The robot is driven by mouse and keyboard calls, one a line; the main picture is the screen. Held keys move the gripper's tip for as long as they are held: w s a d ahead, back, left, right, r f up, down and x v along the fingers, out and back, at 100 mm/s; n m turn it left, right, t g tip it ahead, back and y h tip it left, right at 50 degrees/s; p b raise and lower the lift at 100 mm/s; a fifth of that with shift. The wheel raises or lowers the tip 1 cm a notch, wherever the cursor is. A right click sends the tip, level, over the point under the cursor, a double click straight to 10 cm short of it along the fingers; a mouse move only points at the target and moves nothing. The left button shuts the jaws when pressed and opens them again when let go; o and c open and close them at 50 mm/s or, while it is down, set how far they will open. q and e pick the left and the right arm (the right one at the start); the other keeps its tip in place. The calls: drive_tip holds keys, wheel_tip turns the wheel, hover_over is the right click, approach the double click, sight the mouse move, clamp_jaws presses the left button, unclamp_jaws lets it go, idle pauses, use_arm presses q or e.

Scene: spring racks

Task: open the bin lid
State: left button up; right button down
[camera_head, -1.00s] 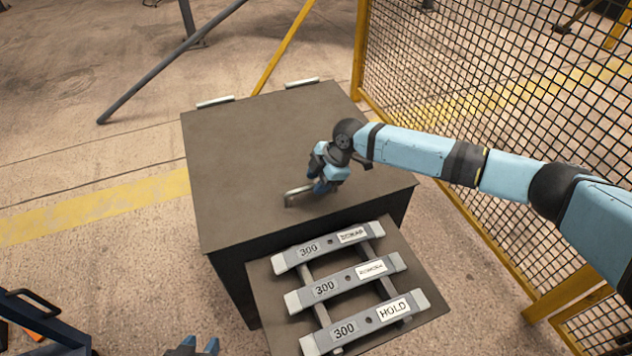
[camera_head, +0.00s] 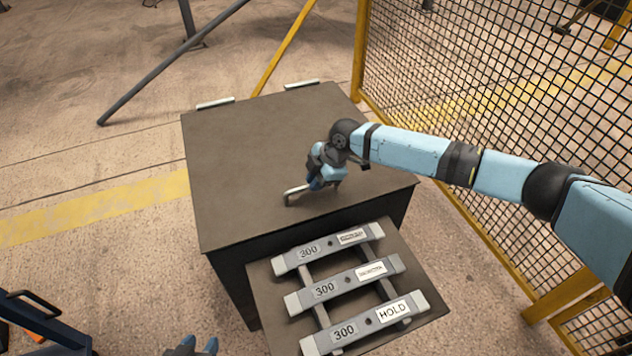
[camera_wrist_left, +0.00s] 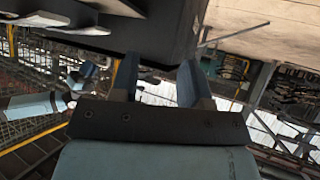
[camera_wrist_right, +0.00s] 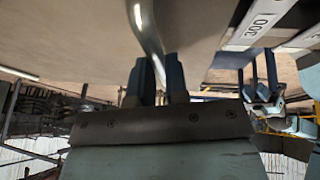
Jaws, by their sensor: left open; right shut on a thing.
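The bin is a dark box with a flat brown lid (camera_head: 255,150), lying closed, with two pale hinges (camera_head: 215,103) along its far edge. A metal bar handle (camera_head: 293,192) stands near the lid's front edge. My right gripper (camera_head: 318,183) reaches in from the right and is shut on the handle; in the right wrist view the handle (camera_wrist_right: 146,30) runs down between the fingers (camera_wrist_right: 160,75). My left gripper (camera_head: 192,346) shows only its fingertips at the bottom edge of the head view. In the left wrist view its fingers (camera_wrist_left: 157,80) are apart and empty.
A rack with several labelled 300 bars (camera_head: 350,286) stands directly in front of the bin. A yellow mesh fence (camera_head: 500,90) runs along the right. A blue cart (camera_head: 40,325) is at the lower left. Floor left of the bin is clear.

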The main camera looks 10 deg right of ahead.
use_arm(q)
wheel_tip(320, 180, up, 6)
drive_tip(key=s+p, duration=0.1)
drive_tip(key=p, duration=0.6)
drive_tip(key=shift+a+r+m, duration=0.15)
drive_tip(key=shift+r+m, duration=0.1)
drive_tip(key=shift+m, duration=0.05)
use_arm(e)
drive_tip(key=w+a+r, duration=0.1)
drive_tip(key=w+r, duration=0.3)
drive_tip(key=r, duration=0.6)
drive_tip(key=w+r+g, duration=0.1)
drive_tip(key=w+r, duration=0.3)
drive_tip(key=r, duration=0.6)
drive_tip(key=w+a+r+g, duration=0.1)
drive_tip(key=w+r, duration=0.4)
drive_tip(key=r, duration=0.4)
drive_tip(key=shift+a+r+m, duration=0.3)
drive_tip(key=shift+r, duration=0.1)
use_arm(q)
drive_tip(key=shift+f, duration=0.15)
